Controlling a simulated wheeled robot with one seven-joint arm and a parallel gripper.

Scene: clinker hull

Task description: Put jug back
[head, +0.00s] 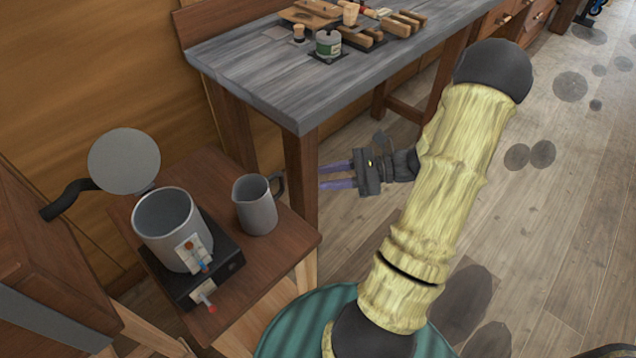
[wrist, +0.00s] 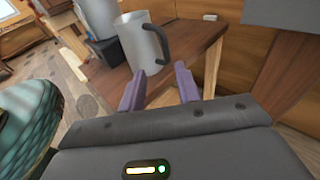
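The grey metal jug (head: 256,207) stands upright on the small brown wooden table (head: 285,250), with its dark handle on the right side. In the wrist view the jug (wrist: 140,42) stands just ahead of my gripper (wrist: 160,88), its handle turned toward the right finger. My gripper (head: 336,175) is open, with two purple fingers apart and nothing between them. In the head view the fingers point left toward the jug and are a short way right of it, beyond the table edge. A gap shows between fingertips and jug.
A larger grey pot (head: 165,222) sits on a black hotplate (head: 228,262) left of the jug. A round lid (head: 124,160) with a dark handle is behind it. The grey workbench (head: 270,70) holds tools and a small tin (head: 328,43); its leg (head: 301,180) stands near my fingers.

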